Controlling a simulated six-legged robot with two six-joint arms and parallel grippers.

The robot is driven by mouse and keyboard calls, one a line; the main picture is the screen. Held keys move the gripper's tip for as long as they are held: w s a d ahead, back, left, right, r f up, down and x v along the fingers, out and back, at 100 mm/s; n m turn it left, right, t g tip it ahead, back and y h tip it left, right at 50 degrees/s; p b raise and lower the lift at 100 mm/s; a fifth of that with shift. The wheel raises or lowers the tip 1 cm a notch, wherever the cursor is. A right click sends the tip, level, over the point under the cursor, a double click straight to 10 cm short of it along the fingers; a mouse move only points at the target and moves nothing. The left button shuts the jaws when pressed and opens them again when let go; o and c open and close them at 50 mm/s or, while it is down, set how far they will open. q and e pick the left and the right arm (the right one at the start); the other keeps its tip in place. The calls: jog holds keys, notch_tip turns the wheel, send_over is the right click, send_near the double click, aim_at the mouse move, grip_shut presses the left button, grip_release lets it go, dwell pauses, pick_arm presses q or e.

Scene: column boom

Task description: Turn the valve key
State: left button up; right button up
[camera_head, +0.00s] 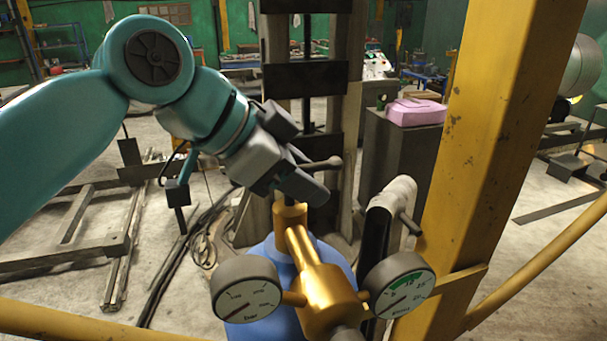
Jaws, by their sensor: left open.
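A brass regulator (328,298) with two round gauges, a left gauge (246,288) and a right gauge (400,285), sits on top of a blue cylinder (268,333). A brass valve neck (291,214) rises at its back. A grey bar with a rounded end (325,163), which looks like the valve key, sticks out to the right just above the neck. My left gripper (303,177) reaches down from the left at this bar, with its jaws open. The gripper hides the rest of the bar, and I cannot tell whether they touch. My right gripper is not in view.
A yellow post (495,130) stands close on the right, and yellow rails cross the lower corners. A pale curved piece on a dark upright (393,193) stands right of the valve. A dark column (305,80) rises behind. A pink box (416,112) lies on a grey cabinet.

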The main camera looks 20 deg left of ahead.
pick_arm(q)
jog(key=shift+w+f, duration=0.1)
jog(key=shift+f, duration=0.05)
jog(key=shift+s+d, duration=0.2)
jog(key=shift+d, duration=0.2)
jog(key=shift+c, duration=0.9)
jog(key=c, duration=0.5)
jog(key=shift+w+a, duration=0.2)
grip_shut()
jog(key=shift+s, duration=0.1)
